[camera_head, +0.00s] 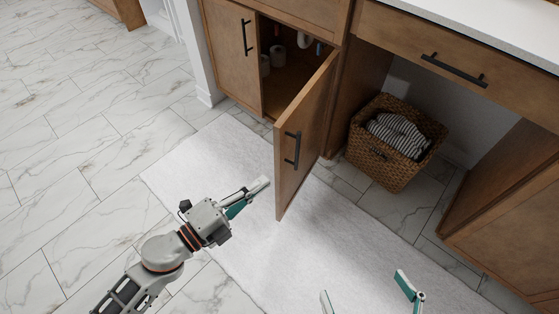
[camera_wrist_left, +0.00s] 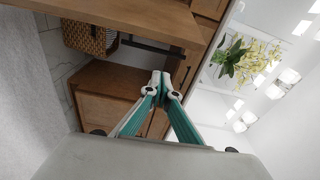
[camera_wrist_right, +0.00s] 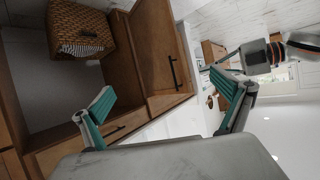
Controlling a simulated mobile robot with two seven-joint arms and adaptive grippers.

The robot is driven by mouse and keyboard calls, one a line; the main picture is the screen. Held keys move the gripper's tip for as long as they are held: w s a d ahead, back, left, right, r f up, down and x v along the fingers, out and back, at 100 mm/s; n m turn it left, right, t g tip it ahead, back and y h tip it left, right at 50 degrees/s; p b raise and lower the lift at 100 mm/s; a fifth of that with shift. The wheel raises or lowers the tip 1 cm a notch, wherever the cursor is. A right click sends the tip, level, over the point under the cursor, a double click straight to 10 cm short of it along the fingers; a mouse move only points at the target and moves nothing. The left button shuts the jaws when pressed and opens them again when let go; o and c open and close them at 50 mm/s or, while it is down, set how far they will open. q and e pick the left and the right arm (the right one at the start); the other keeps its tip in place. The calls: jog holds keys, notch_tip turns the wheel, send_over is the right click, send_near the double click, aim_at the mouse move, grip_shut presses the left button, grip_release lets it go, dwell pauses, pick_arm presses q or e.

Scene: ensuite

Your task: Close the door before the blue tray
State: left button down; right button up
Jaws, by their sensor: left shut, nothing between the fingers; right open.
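The brown wooden cabinet door (camera_head: 305,135) stands wide open in the head view, swung out over the white mat. Its black handle (camera_head: 292,149) is on the face turned to the right. My left gripper (camera_head: 264,184) is shut and empty, its tips just left of the door's free edge; I cannot tell whether they touch. The left wrist view also shows its closed fingers (camera_wrist_left: 161,82). My right gripper (camera_head: 362,287) is open and empty, low over the mat to the right of the door. Its spread fingers show in the right wrist view (camera_wrist_right: 168,98). No blue tray is in view.
The open cabinet (camera_head: 285,88) holds white rolls and pipes. A wicker basket (camera_head: 377,168) with striped cloth stands right of the door, under a drawer with a black handle (camera_head: 453,70). A white mat (camera_head: 215,160) covers the floor in front. Marble-tiled floor (camera_head: 90,120) is clear at left.

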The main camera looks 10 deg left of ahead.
aim_at(277, 160)
pick_arm(q)
jog(key=shift+m, duration=0.4)
jog(key=w+d, duration=0.1)
jog(key=w, duration=0.1)
jog(key=w+d+f+b, duration=0.1)
jog(key=w+d, duration=0.1)
jog(key=w, duration=0.1)
jog(key=w+d, duration=0.1)
jog(key=w, duration=0.2)
jog(key=shift+w+d+f, duration=0.1)
jog(key=shift+d+f, duration=0.1)
jog(key=shift+f, duration=0.15)
jog(key=shift+w+a+r, duration=0.15)
jog(key=shift+w+a, duration=0.05)
jog(key=shift+a, duration=0.15)
jog(key=shift+r, duration=0.1)
pick_arm(e)
jog(key=shift+s+a+f+m+y, duration=0.2)
jog(key=shift+a+m, duration=0.1)
jog(key=shift+a, duration=0.15)
jog(key=shift+s+a+f+m+y, duration=0.15)
jog(key=shift+a+m, duration=0.15)
jog(key=shift+a, duration=0.15)
pick_arm(q)
jog(key=shift+w+a+g, duration=0.1)
jog(key=shift+a+g, duration=0.05)
jog(key=shift+g, duration=0.15)
